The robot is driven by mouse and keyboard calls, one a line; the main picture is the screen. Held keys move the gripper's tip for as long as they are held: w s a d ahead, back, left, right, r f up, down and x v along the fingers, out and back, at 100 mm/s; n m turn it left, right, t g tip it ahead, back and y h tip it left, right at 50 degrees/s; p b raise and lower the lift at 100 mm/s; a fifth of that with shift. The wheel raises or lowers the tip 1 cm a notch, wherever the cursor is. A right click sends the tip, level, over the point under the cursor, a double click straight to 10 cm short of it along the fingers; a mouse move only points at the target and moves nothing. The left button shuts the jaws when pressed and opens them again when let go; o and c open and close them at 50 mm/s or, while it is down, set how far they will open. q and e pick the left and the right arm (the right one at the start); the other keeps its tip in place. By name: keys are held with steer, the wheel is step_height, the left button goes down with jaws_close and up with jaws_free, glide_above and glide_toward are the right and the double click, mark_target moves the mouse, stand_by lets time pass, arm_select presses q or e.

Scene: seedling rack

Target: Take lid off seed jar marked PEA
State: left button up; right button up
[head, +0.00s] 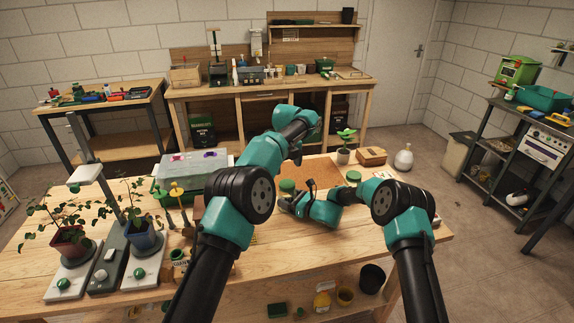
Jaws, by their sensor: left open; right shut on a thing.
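A small jar with a green lid (287,185) stands on the wooden workbench near its middle. My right gripper (286,203) reaches in from the right, low over the bench, and is shut on what looks like this jar's body, below the lid. The lid appears to be on. My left gripper (297,157) is open and empty, above and behind the jar, partly hidden by its own wrist. Another green-topped item (353,176), perhaps a second jar, is to the right behind my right arm. No label is readable, so I cannot tell which jar is marked PEA.
A lidded propagator box (193,172) and upright hand tools (178,195) stand left of the jar. Potted plants (143,240) are at the far left. A cork board (312,172), a seedling pot (343,156), a wooden box (371,156) and a white bottle (403,160) are behind.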

mark_target(287, 183)
arm_select(q)
steer(key=shift+f, duration=3.9)
